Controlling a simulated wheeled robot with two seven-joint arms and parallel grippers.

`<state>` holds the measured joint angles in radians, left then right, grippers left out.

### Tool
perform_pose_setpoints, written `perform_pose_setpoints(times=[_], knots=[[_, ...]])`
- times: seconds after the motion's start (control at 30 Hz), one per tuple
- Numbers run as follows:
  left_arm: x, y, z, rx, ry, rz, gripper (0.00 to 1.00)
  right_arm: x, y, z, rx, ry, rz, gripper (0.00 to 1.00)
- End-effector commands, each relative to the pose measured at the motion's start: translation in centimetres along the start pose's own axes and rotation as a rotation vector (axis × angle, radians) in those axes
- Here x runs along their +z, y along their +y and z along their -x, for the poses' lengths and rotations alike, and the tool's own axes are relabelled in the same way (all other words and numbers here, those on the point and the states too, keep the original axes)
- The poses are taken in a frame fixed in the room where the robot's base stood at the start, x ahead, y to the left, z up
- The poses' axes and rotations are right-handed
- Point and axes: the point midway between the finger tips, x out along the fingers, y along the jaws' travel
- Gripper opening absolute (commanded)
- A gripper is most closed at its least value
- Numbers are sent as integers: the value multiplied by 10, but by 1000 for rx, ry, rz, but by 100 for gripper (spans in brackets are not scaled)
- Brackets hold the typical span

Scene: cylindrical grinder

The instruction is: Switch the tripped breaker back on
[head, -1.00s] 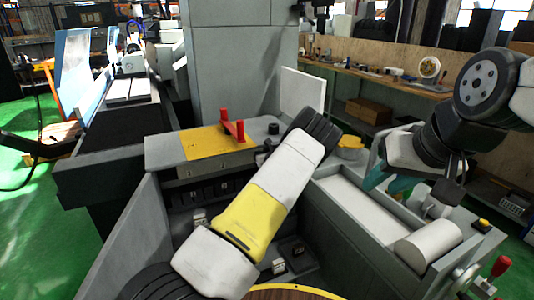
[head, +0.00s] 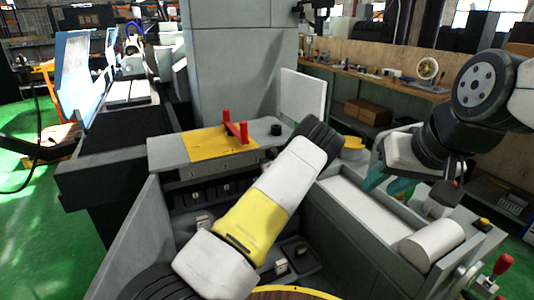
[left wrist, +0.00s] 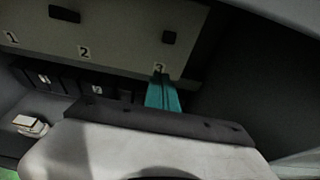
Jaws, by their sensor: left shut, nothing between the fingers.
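A row of dark breakers (head: 197,197) sits in the recess under the cabinet's top ledge. In the left wrist view the panel shows the labels 1, 2 and 3, with dark breakers (left wrist: 97,88) below it. Small light marks show on the breakers under 1 and 2; I cannot tell which is tripped. My left gripper (left wrist: 162,95) has its teal fingers shut and empty, just below the label 3, over the breaker there and hiding it. My forearm hides this gripper in the head view. My right gripper (head: 387,184) is open and empty above the white-topped bed at right.
A yellow plate (head: 205,145) with a red handle (head: 236,128) lies on the ledge above the breakers. Small switch-like blocks (head: 281,266) sit lower in the cabinet. Grey cabinet walls enclose the recess. A white cylinder (head: 431,243) lies at right.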

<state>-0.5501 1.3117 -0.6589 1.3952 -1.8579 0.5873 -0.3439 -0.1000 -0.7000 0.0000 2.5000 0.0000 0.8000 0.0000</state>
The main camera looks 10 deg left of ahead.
Motion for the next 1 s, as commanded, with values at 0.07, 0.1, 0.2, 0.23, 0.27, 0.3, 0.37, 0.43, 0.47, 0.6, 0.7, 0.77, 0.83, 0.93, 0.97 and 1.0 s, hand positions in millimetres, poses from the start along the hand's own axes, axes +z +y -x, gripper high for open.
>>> perform_pose_setpoints(times=[0.07,0.1,0.2,0.23,0.27,0.3,0.37,0.43,0.47,0.6,0.7,0.77,0.83,0.93,0.97,1.0], knots=[[10,-2,17,-3,0,2,0,0,0,0,0,0,0,36],[14,-2,26,-3,0,2,0,0,0,0,0,0,0,36],[23,-1,45,-2,1,1,0,0,0,0,0,0,0,36],[25,-1,50,-3,1,1,0,0,0,0,0,0,0,36],[28,-1,56,-2,2,1,0,0,0,0,0,0,0,36],[31,-1,62,-2,2,2,0,0,0,0,0,0,0,36],[35,-1,71,-2,2,1,0,0,0,0,0,0,0,36],[39,0,78,-1,2,0,0,0,0,0,0,0,0,36],[40,0,81,-1,2,0,0,0,0,0,0,0,0,36],[44,0,89,-1,2,-1,0,0,0,0,0,0,0,36],[44,0,90,0,3,-1,0,0,0,0,0,0,0,36],[44,0,90,0,3,-1,0,0,0,0,0,0,0,36],[44,0,90,0,3,-1,0,0,0,0,0,0,0,36],[44,0,90,-1,3,-1,0,0,0,0,0,0,0,36],[44,0,90,-1,3,-1,0,0,0,0,0,0,0,36],[44,0,90,-1,3,-1,0,0,0,0,0,0,0,36]])
